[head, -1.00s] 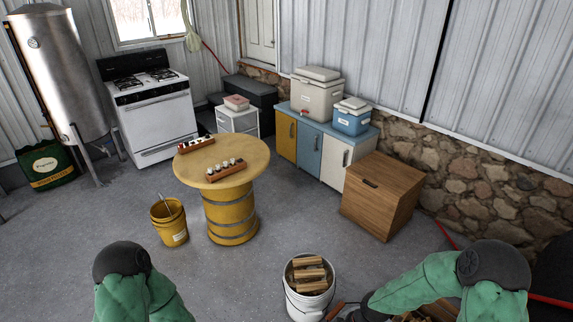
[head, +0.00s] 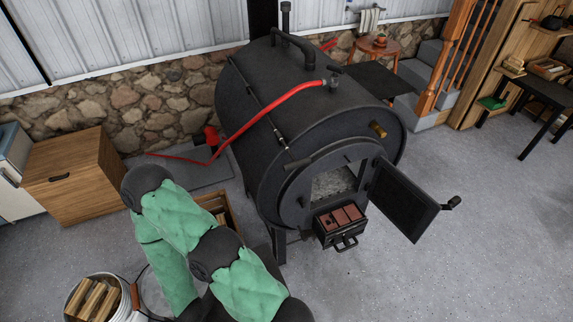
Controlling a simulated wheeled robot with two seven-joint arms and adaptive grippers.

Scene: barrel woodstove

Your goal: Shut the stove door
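The stove is a large black barrel (head: 265,130) lying on its side, in the middle of the head view. Its stove door (head: 403,200) is a dark flat panel, standing open and swung out to the right of the round front. A handle (head: 452,203) sticks out from the door's free edge. The door opening (head: 335,182) shows pale grey ash inside. A green-sleeved arm of mine crosses the lower left, in front of the stove's left side. No gripper fingers show, and nothing of mine touches the door.
A small black box (head: 340,228) with reddish blocks juts out below the opening. A red hose (head: 262,112) runs over the barrel. A white bucket of split wood (head: 95,298) and a wooden cabinet (head: 75,175) stand left. The floor right of the door is clear.

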